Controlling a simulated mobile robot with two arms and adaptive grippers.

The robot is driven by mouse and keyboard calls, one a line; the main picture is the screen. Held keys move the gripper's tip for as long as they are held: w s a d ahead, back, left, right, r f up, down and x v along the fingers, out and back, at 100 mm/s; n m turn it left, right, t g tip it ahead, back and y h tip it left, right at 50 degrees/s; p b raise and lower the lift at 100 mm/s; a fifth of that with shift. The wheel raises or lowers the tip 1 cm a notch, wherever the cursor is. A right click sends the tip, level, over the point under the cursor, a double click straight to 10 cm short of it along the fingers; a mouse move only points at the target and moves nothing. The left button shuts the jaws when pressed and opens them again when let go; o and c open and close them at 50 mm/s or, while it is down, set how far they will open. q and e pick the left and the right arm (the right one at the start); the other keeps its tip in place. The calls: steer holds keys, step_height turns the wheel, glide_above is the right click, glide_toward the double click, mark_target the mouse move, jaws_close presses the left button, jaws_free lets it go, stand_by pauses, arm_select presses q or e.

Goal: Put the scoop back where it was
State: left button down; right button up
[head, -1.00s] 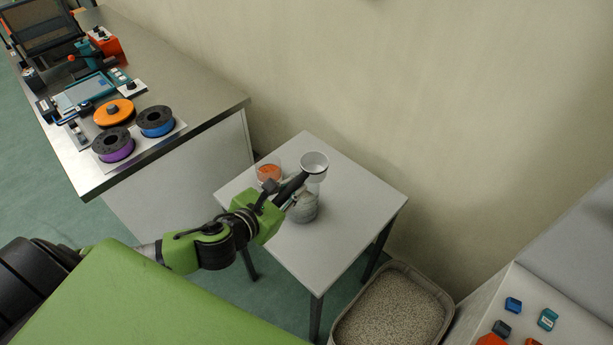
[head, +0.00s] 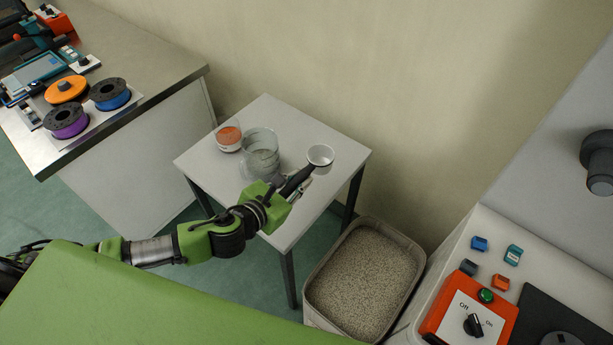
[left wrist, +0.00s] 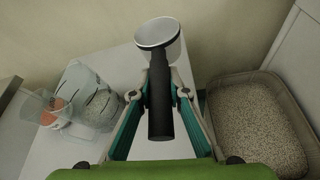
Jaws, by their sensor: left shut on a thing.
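The scoop has a white round bowl (head: 320,156) and a black handle (head: 297,180). My left gripper (head: 301,187) is shut on the handle and holds the scoop above the right part of the small white table (head: 205,173). In the left wrist view the handle (left wrist: 160,105) lies between the two fingers, with the bowl (left wrist: 158,33) beyond the fingertips. I see no pellets in the bowl, though its bottom is partly hidden. The bin of beige pellets (head: 402,303) stands on the floor, right of the table and the scoop. My right gripper is not in view.
A clear jar (head: 261,152) with grey contents and a clear cup (head: 228,138) with orange contents stand on the table, left of the scoop. A machine with an orange switch panel (head: 443,322) is at right. A bench with filament spools (head: 110,95) is at left.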

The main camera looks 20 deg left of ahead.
arm_select(q)
steer(key=w+f, duration=0.4)
steer(key=w, duration=0.1)
steer(key=w+a+f, duration=0.1)
steer(key=w+f, duration=0.1)
steer(key=shift+w+f+b, duration=0.3)
steer(key=shift+b, duration=0.1)
steer(key=shift+w+f, duration=0.1)
steer(key=shift+f, duration=0.1)
step_height(320, 180, down, 3)
steer(key=shift+w+f+b, duration=0.15)
steer(key=shift+f+b, duration=0.05)
steer(key=shift+b, duration=0.15)
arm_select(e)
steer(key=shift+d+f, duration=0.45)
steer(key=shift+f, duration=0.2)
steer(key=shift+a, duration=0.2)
arm_select(q)
steer(key=shift+f, duration=0.15)
steer(key=c, duration=2)
jaws_free()
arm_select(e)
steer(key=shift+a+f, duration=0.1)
arm_select(q)
steer(key=shift+o, duration=0.2)
